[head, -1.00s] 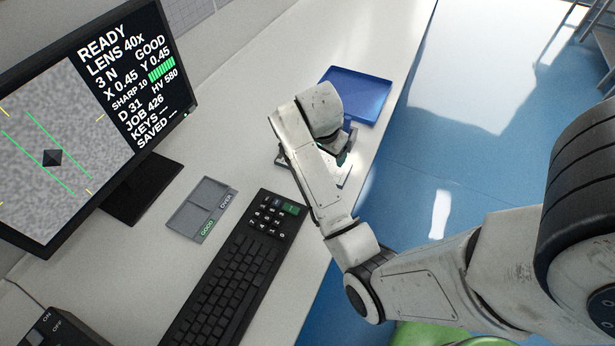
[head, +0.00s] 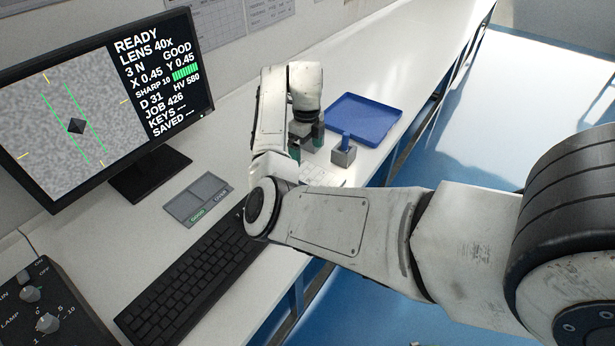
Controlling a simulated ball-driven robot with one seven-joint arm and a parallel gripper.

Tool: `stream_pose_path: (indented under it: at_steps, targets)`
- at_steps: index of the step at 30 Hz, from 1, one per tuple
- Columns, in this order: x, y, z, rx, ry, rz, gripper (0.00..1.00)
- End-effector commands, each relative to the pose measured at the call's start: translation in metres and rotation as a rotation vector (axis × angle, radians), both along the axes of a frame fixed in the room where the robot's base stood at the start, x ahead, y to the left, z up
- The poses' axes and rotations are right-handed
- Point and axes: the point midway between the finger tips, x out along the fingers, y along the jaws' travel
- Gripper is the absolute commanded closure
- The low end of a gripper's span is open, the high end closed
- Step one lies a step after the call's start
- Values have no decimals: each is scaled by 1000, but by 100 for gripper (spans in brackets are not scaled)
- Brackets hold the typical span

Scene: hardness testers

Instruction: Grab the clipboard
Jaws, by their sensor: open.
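The clipboard seems to be the flat thing with a white printed sheet (head: 326,175) on the bench, near its right edge. My arm covers much of it, so its outline and clip cannot be made out. My gripper (head: 307,143) points down at its far side, with green-tipped fingers spread apart. Nothing shows between the fingers. I cannot tell whether the fingertips touch the bench or the sheet.
The monitor (head: 100,105), grey two-part tray (head: 196,199) and keyboard (head: 185,285) are to the left. The far bench is clear.

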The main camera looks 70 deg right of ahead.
Motion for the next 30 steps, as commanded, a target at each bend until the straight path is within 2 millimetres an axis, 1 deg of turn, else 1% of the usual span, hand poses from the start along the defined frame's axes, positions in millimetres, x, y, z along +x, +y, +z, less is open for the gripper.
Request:
stream_pose_path:
  at_steps: [1,3,11,16,19,23,29,30]
  targets:
    - [-1,0,-8,1,3,1,0]
    - [-1,0,-17,0,2,1,0]
    - [-2,0,-35,-1,1,2,0]
    - [-7,-1,-59,0,2,3,0]
    - [-6,-1,-72,0,1,2,0]
    - [-6,-1,-78,-1,-1,2,0]
    - [-6,-1,-79,-2,-1,2,0]
    - [-6,-1,-79,-2,-1,2,4]
